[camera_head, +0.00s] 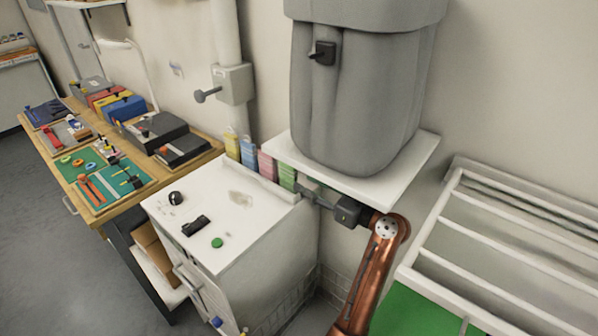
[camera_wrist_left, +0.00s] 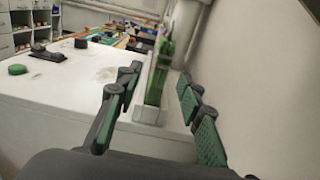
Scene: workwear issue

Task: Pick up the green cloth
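The green cloth (camera_head: 287,177) stands upright at the near end of a row of coloured cloths along the back edge of the white cabinet top. My left gripper (camera_head: 305,191) is just to its right, below the white shelf, and partly hides it. In the left wrist view the green cloth (camera_wrist_left: 157,78) shows ahead, in the gap between the spread fingers of my left gripper (camera_wrist_left: 158,88). The gripper looks open and empty, with the cloth not clasped. My right gripper is not in view.
Pink (camera_head: 267,164), blue (camera_head: 248,153) and yellow (camera_head: 232,142) cloths stand beyond the green one. A white shelf (camera_head: 410,160) bearing a grey bin (camera_head: 350,110) overhangs my gripper. A white rack (camera_head: 500,230) stands at right.

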